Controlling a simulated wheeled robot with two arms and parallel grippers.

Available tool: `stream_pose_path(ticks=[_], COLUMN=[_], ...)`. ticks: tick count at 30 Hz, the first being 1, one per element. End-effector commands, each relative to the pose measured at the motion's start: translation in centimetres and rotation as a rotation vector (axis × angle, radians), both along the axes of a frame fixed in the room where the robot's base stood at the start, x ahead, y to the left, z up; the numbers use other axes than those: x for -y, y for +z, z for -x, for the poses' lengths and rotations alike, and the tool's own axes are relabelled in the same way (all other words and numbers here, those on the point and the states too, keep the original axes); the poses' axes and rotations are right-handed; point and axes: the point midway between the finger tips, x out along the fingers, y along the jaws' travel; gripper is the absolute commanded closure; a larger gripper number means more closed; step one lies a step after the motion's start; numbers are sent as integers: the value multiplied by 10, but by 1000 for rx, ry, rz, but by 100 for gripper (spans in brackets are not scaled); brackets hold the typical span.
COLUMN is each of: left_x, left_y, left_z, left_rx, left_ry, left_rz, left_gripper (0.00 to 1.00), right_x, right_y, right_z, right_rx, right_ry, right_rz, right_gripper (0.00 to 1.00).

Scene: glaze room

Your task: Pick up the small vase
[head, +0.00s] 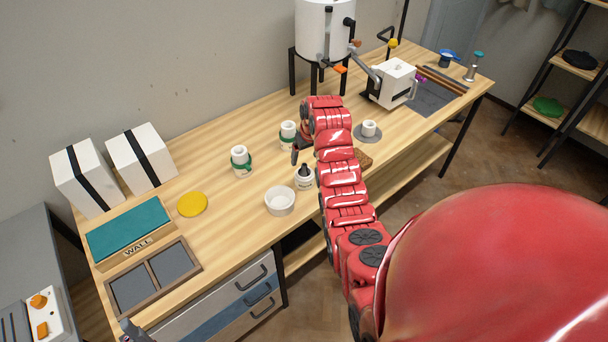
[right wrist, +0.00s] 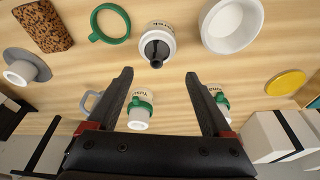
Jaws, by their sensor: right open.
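The small white vase (head: 369,129) appears to be the plain piece on a grey round disc, right of my right arm. It also shows at the left edge of the right wrist view (right wrist: 20,72). My right gripper (head: 297,153) is open over the table, left of that vase and partly hidden by my red arm. In the right wrist view its two dark fingers (right wrist: 160,73) are apart with nothing held between them. A white bottle with a black nozzle (right wrist: 158,42) stands just beyond the fingertips.
Two white jars with green bands (head: 241,163) (head: 288,135) stand on the table. A white bowl (head: 280,201), a yellow disc (head: 193,204) and a brown sponge (head: 362,158) lie nearby. White boxes (head: 87,180) stand at left, and a white machine (head: 391,84) at right.

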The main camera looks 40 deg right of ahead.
Motion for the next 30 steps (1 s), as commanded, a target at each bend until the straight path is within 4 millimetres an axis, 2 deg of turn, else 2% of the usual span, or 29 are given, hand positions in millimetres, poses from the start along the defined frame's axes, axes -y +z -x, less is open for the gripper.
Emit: stream_pose_path(ticks=[1, 5, 10, 20, 24, 30], left_x=[0, 0, 0, 0, 0, 0], left_y=[6, 9, 13, 35, 35, 37], left_z=[0, 0, 0, 0, 0, 0], left_rx=[-1, -1, -1, -1, -1, -1], left_ry=[0, 0, 0, 0, 0, 0], left_rz=[0, 0, 0, 0, 0, 0], left_gripper=[0, 0, 0, 0, 0, 0], right_x=[0, 0, 1, 7, 8, 8], right_y=[-2, -13, -18, -42, -55, -64], right_z=[-1, -4, -6, -13, -16, -18], right_rx=[-3, -1, 0, 0, -1, 1], right_ry=[0, 0, 0, -2, -2, 0], right_rz=[-1, 0, 0, 0, -2, 0], right_gripper=[16, 16, 16, 16, 16, 16])
